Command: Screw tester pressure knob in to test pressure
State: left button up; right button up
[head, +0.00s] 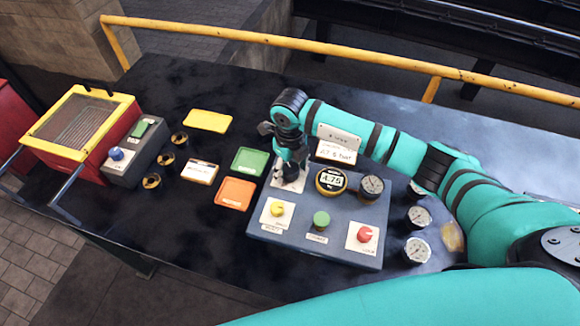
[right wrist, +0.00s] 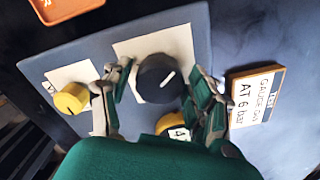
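The tester (head: 330,253) is a blue-grey panel on the dark bench. Its black pressure knob (right wrist: 158,78) has a white pointer line and sits on a white plate. My right gripper (right wrist: 160,85) reaches down over this knob, one finger on each side. Its fingers look spread, with a narrow gap at the knob's left side; contact on the right is unclear. In the head view my right gripper (head: 290,165) hides the knob. A round yellow-rimmed digital gauge (head: 331,181) seems to read 4.75. A dial gauge (head: 371,186) stands beside it. My left gripper is out of view.
The tester also bears a yellow knob (head: 277,209), a green button (head: 321,219) and a red knob (head: 365,233). Loose gauges (head: 417,250) lie right of it. Green (head: 249,161) and orange (head: 236,193) trays lie left. A sign (right wrist: 255,95) reads "AT 6 bar".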

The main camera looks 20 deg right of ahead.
aim_at(290, 168)
jog(key=c, duration=0.8)
jog(key=shift+m, duration=0.7)
jog(key=shift+c, duration=0.2)
jog(key=o, duration=1.2)
jog(key=shift+c, duration=0.2)
notch_tip(290, 168, up, 12)
jog(key=shift+b, duration=0.3)
